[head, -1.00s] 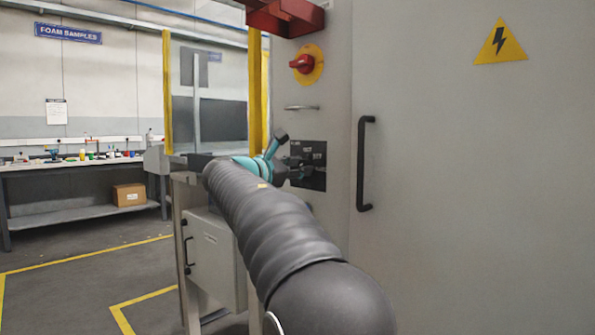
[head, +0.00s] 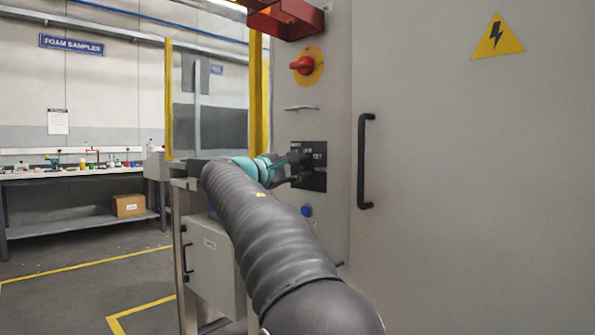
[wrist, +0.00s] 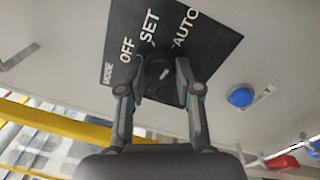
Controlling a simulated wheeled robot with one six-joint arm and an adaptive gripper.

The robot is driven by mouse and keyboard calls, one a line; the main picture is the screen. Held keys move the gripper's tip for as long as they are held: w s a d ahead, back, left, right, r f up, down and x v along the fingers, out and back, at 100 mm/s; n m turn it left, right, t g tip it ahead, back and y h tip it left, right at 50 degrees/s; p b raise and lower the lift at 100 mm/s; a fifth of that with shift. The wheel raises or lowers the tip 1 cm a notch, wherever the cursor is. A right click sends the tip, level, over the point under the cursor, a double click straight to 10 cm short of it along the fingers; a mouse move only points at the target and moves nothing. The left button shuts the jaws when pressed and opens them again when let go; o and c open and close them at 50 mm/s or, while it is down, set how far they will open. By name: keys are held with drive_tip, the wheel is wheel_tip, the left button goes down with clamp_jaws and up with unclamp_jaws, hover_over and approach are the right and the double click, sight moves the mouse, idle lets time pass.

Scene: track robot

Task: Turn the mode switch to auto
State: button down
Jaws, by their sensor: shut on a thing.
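The black mode plate (wrist: 205,42) shows in the wrist view, with the words OFF, SET and AUTO printed on it. The dark round mode switch (wrist: 157,70) sits on the plate between my fingertips. A short white mark on it slants up to the right; I cannot tell for sure which word it points at. My gripper (wrist: 160,82) is shut on the switch, one finger on each side. In the head view the plate (head: 321,178) is on the grey cabinet, and my gripper (head: 298,168) covers part of it.
A blue button (wrist: 241,96) is beside the plate; it also shows in the head view (head: 307,211). A red knob on a yellow disc (head: 303,65) is above, with a metal handle (head: 300,108) between. A black door handle (head: 363,160) stands to the right.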

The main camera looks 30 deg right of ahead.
drive_tip(key=shift+d, duration=0.1)
idle(0.3)
drive_tip(key=c, duration=0.8)
unclamp_jaws()
drive_tip(key=shift+s, duration=0.1)
drive_tip(key=shift+s+a, duration=0.1)
drive_tip(key=shift+a, duration=0.35)
drive_tip(key=v, duration=1.1)
